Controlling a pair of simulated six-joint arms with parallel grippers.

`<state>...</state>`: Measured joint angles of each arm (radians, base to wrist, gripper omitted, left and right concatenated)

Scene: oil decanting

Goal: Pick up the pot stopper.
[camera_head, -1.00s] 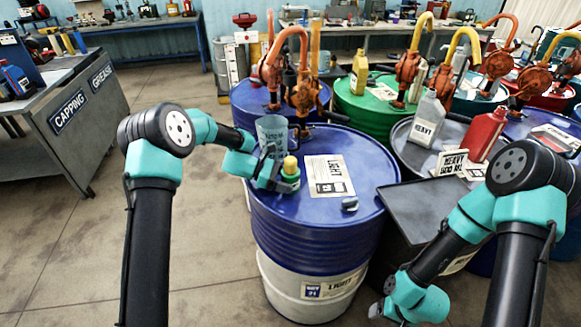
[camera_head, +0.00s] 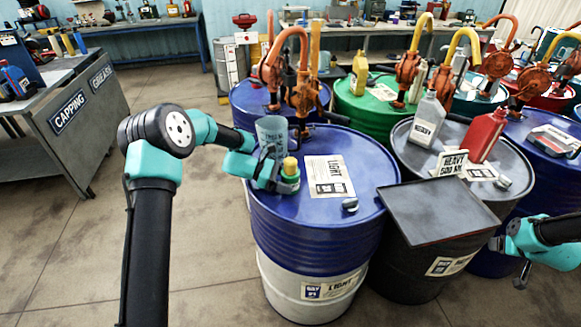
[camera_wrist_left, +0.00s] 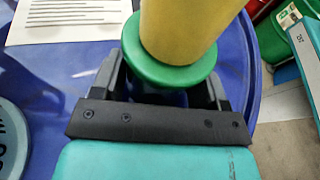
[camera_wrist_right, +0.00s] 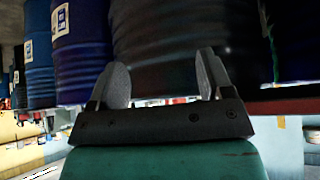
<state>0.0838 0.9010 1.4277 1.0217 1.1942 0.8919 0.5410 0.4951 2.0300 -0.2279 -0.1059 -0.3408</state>
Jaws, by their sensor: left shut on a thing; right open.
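A yellow upright peg with a round green collar (camera_head: 290,172), which looks like the pot stopper, stands at the left of the blue drum top (camera_head: 325,222). My left gripper (camera_head: 276,177) is shut on it low down. In the left wrist view the yellow peg (camera_wrist_left: 190,25) rises above the green disc between the fingers (camera_wrist_left: 180,85); its underside is hidden. A pale blue measuring jug (camera_head: 271,132) stands just behind the gripper. My right gripper (camera_head: 507,258) is open and empty at the right, beyond the dark drum; its spread fingers show in the right wrist view (camera_wrist_right: 163,80).
A small grey metal piece (camera_head: 350,205) and a LIGHT card (camera_head: 329,176) lie on the blue drum. A dark tray (camera_head: 437,211) covers the drum to the right. A grey bottle (camera_head: 427,119), a red can (camera_head: 485,135) and pumps on drums stand behind.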

